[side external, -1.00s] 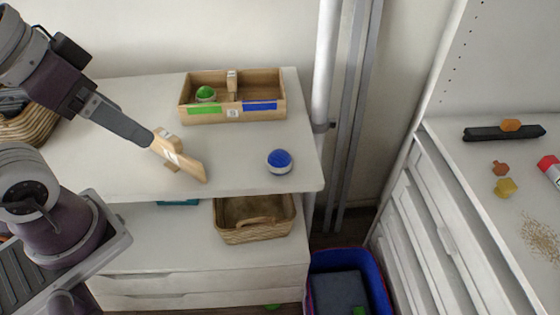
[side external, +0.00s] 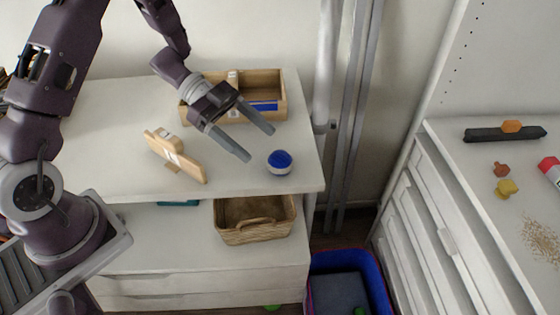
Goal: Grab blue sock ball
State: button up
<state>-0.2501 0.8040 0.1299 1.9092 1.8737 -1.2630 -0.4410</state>
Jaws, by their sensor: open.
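The blue sock ball (side external: 280,161), blue on top with a white lower part, rests on the white shelf top near its right front edge. My gripper (side external: 260,144) is open, with two grey fingers pointing down and to the right. The fingertips are just left of and above the ball in the picture, with nothing between them. I cannot tell whether a finger touches the ball, but a small gap seems to show.
A wooden two-part box (side external: 284,95) with a blue label stands behind, partly hidden by my gripper. A wooden brush-like object (side external: 178,157) lies left. A wicker basket (side external: 255,219) sits on the lower shelf. A white pole (side external: 325,80) rises to the right.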

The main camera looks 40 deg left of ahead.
aim_at(274, 156)
jog(key=x, duration=0.6)
jog(key=shift+w+a+f, duration=0.1)
jog(key=shift+w+f, duration=0.05)
jog(key=shift+w, duration=0.05)
jog(key=c, duration=1.4)
